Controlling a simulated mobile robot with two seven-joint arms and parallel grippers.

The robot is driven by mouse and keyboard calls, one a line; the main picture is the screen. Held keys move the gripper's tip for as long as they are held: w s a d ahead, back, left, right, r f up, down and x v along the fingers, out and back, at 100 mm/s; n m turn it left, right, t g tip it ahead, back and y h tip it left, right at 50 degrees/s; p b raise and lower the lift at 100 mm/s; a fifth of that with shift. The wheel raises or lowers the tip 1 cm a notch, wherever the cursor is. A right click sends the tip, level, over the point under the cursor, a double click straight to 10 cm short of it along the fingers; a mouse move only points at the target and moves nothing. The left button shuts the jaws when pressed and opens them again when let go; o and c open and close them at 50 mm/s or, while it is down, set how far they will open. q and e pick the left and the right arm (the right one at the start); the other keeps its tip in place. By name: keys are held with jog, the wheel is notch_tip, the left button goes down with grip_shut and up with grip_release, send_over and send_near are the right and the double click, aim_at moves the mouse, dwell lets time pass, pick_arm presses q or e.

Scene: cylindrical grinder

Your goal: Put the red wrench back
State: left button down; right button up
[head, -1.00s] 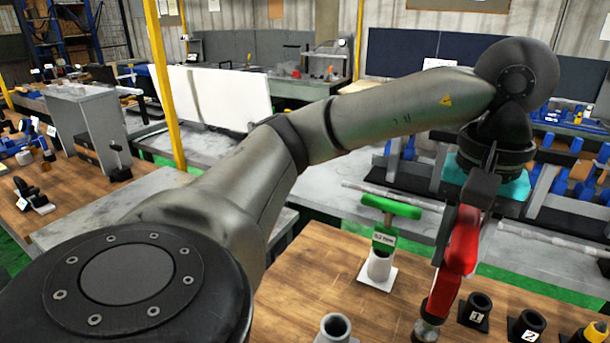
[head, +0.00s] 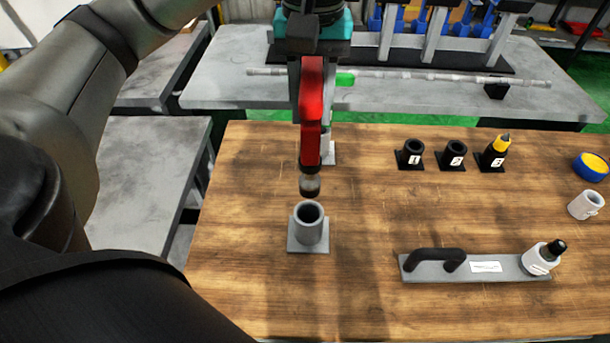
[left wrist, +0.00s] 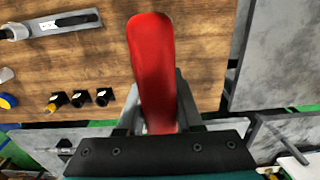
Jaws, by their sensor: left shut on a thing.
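The red wrench (head: 311,105) hangs upright from my left gripper (head: 308,70), with its dark and metallic tip pointing down. The gripper is shut on its upper part. The tip is just above a grey cylindrical holder (head: 308,223) on a square base, apart from it in the picture. The holder's opening faces up and looks empty. In the left wrist view the red wrench (left wrist: 153,70) stretches away from between the fingers and hides what lies beyond it. My right gripper is not in view.
Black holders numbered 1 and 2 (head: 452,155) stand at the right on the wooden table (head: 370,230). A third holds a yellow-and-black item (head: 496,152). A grey plate with a black handle (head: 436,258) lies front right.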

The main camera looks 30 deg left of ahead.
pick_arm(q)
jog(key=b, duration=0.2)
send_over(309, 184)
jog(key=f, duration=1.1)
jog(key=shift+w+a, duration=0.2)
jog(key=shift+w, duration=0.15)
jog(key=shift+f, duration=2.7)
jog(key=shift+f+b, duration=0.15)
jog(key=shift+b, duration=0.3)
jog(key=c, duration=0.6)
grip_release()
jog(key=shift+o, duration=0.2)
